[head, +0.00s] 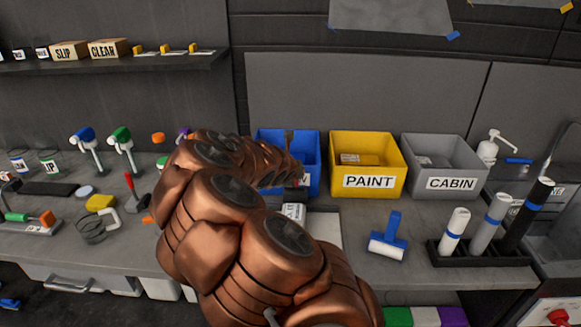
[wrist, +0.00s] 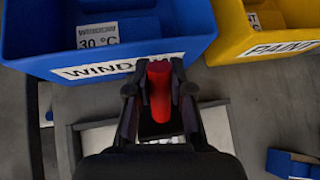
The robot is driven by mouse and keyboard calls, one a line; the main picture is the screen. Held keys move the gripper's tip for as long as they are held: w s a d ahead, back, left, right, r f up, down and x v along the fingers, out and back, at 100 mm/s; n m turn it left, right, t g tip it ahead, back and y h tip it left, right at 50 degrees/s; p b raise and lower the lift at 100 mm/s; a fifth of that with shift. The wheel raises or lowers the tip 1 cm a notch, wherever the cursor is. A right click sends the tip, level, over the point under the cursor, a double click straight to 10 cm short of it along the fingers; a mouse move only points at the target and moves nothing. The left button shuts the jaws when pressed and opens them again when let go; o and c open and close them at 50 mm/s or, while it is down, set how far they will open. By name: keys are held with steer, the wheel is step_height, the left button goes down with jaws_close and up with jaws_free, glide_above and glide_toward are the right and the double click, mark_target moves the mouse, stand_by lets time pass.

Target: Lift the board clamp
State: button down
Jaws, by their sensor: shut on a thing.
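In the wrist view my gripper (wrist: 159,100) is shut on an upright red handle, the visible part of the board clamp (wrist: 159,85). The black fingers press on both sides of it. The lower part of the clamp is hidden by the gripper, so I cannot tell whether it rests on anything. Under it lies a pale board with a grey frame (wrist: 222,122), in front of the blue WINDOW bin (wrist: 190,45).
The yellow PAINT bin (head: 368,198) and grey CABIN bin (head: 442,187) stand right of the blue bin (head: 310,150). A blue roller (head: 388,240) and a black rack of rolls (head: 480,250) are at the bench's front right. Tools crowd the left side.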

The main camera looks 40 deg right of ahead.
stand_by(0.3)
steer(key=c, duration=1)
jaws_free()
steer(key=v, duration=1.2)
